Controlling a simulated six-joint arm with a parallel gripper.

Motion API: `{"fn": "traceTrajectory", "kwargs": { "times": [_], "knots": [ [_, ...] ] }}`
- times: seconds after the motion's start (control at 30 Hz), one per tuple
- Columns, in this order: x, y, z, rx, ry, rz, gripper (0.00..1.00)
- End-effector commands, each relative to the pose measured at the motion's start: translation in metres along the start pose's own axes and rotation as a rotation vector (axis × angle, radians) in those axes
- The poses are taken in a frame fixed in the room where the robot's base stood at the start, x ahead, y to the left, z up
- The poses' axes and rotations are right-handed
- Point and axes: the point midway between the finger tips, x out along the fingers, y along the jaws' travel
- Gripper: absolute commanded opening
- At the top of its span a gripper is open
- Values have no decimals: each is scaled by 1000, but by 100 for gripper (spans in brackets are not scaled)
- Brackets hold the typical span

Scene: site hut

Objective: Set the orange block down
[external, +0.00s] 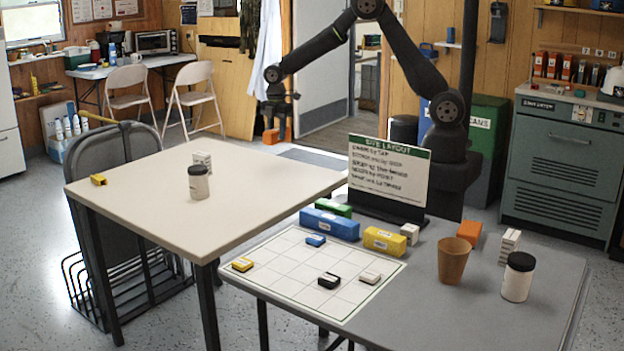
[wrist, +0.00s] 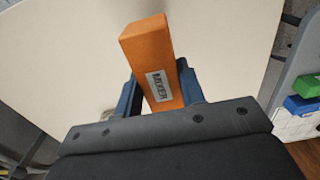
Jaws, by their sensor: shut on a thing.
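My gripper (external: 277,122) hangs in the air at the far side of the cream table in the external view. It is shut on an orange block (external: 271,136). In the wrist view the orange block (wrist: 146,48) sits between the blue fingers of my gripper (wrist: 160,90), with a white label facing the camera. The cream table (wrist: 75,50) fills much of the background there. A second orange block (external: 468,233) stands on the grey table. A white grid sheet (external: 265,262) there carries blue, yellow, black and white small blocks.
The grey table (external: 420,318) holds a layout sign (external: 388,172), long blocks, a brown cup (external: 454,261) and another jar (external: 517,278).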

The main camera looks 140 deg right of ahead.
Motion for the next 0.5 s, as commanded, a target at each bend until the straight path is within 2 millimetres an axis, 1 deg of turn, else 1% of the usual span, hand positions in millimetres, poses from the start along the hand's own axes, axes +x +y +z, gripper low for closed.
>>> {"fn": "traceTrajectory", "kwargs": {
  "times": [0.07,0.17,0.4,0.5],
  "knots": [
    [3,1,0,7,0,0,10],
    [13,1,-15,5,0,-1,10],
    [46,-2,-70,4,-1,-2,10],
    [58,-2,-90,5,-1,-1,10]
  ]
}}
